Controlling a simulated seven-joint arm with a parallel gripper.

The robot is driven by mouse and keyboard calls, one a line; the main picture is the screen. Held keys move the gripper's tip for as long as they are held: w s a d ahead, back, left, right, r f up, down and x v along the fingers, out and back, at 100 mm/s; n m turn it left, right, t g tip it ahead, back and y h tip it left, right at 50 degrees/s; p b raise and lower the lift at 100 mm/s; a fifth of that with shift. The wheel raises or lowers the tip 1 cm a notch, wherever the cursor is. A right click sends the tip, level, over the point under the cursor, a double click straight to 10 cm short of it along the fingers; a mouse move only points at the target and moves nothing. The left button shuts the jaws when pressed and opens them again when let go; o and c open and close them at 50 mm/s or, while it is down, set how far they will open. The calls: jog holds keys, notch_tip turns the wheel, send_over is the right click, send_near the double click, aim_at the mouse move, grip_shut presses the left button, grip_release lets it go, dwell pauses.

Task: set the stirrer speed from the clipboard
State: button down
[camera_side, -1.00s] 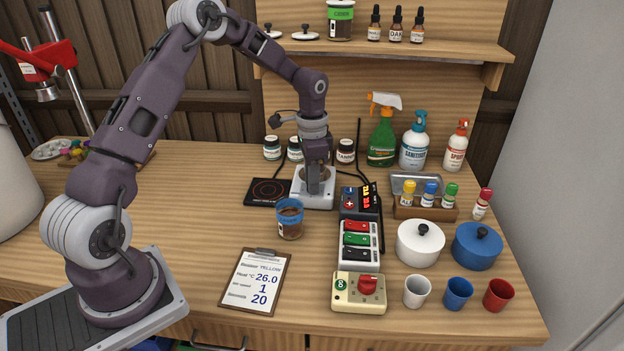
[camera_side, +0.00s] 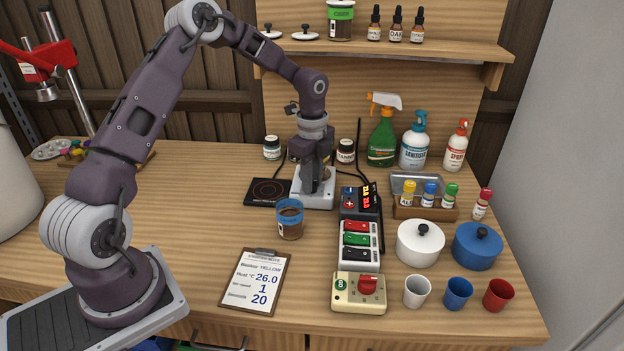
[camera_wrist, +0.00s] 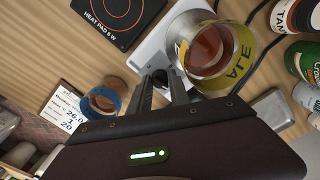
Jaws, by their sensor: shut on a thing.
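The clipboard (camera_side: 253,283) lies on the bench and reads YELLOW, heat 26.0, stir speed 1 and 20 seconds. The white stirrer (camera_side: 313,199) stands right of the black heat pad. A yellow-banded ALE beaker (camera_wrist: 213,52) with amber liquid sits on it in the wrist view. My gripper (camera_side: 317,188) points down at the stirrer's front, before the beaker.
The heat pad (camera_side: 267,192) is left of the stirrer. A blue-banded beaker (camera_side: 290,222) stands in front of it.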

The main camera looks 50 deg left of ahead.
jog(key=shift+m, duration=0.8)
jog(key=shift+r, duration=0.1)
jog(key=c, duration=1.2)
grip_release()
notch_tip(320, 180, up, 7)
